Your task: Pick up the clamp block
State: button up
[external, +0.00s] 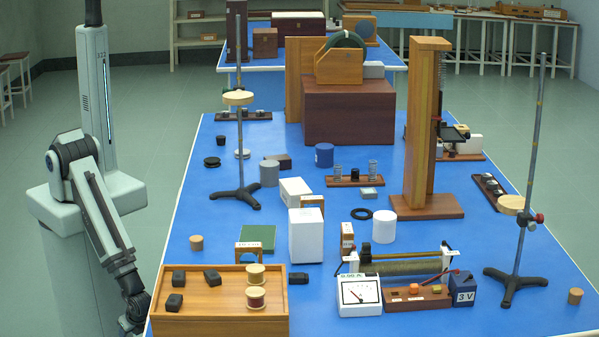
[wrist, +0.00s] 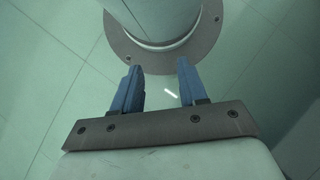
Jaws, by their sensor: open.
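Several small dark blocks could be the clamp block; I cannot tell which one it is. In the external view one (external: 178,278) is at the back left of the wooden tray box, another (external: 212,277) is right of it, and a third (external: 174,303) is nearer the front. One more (external: 298,278) is on the blue bench just right of the tray box. My gripper (wrist: 158,82) is open and empty in the wrist view, with blue fingers above the floor near my base. In the external view my arm hangs down left of the tray box.
The wooden tray box (external: 222,312) stands at the front left of the blue bench (external: 205,225) and also bears two spools (external: 256,297). A white box (external: 305,237), a meter (external: 359,293) and a clamp stand (external: 515,272) are to the right. The bench's left edge is mostly clear.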

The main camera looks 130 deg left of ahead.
jog(key=o, duration=0.6)
